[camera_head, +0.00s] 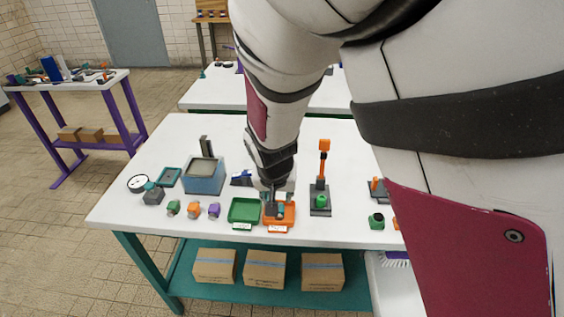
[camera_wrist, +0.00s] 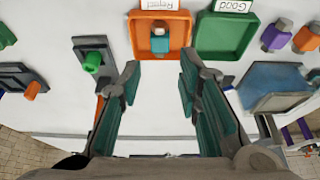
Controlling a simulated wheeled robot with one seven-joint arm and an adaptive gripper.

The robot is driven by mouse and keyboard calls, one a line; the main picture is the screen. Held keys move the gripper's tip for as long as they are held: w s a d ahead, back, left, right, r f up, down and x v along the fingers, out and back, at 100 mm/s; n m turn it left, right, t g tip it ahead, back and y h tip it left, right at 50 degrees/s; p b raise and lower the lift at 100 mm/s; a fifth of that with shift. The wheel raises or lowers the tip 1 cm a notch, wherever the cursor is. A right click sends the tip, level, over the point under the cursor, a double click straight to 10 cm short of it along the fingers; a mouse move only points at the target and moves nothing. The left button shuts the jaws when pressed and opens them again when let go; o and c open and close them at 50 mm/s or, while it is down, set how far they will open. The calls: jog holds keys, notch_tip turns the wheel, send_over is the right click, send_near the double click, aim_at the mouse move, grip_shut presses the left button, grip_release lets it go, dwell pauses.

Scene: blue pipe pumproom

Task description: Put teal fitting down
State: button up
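The teal fitting (camera_wrist: 160,42), with a pale grey end, lies inside the orange tray (camera_wrist: 184,28) labelled Reject. In the head view the fitting (camera_head: 281,210) shows small in the orange tray (camera_head: 280,224), partly covered by my gripper. My gripper (camera_wrist: 160,75) is open, its teal-padded fingers wide apart with nothing between them. In the wrist view the fitting lies beyond the fingertips, apart from both. In the head view my gripper (camera_head: 275,200) is over the back of the orange tray.
A green tray (camera_head: 244,210) labelled Good stands left of the orange one. Green, orange and purple fittings (camera_head: 193,210) stand further left, near a blue-grey box (camera_head: 204,178). A stand with an orange top (camera_head: 322,170) rises close on the right.

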jog(key=shift+p+v, duration=0.35)
jog(key=shift+v, duration=1.2)
jog(key=shift+d, duration=0.15)
jog(key=s+d+r+g+y, duration=0.1)
jog(key=s+d+r, duration=0.4)
jog(key=d+r, duration=0.2)
jog(key=s+d+r+y, duration=0.1)
jog(key=s+d+r, duration=0.5)
jog(key=d+r, duration=0.15)
jog(key=s+d+r+h, duration=0.1)
jog(key=s+d+r, duration=0.2)
jog(key=s+d, duration=0.4)
jog(key=s, duration=0.6)
jog(key=shift+d+h, duration=0.35)
jog(key=shift+h, duration=0.05)
jog(key=shift+w+r, duration=0.1)
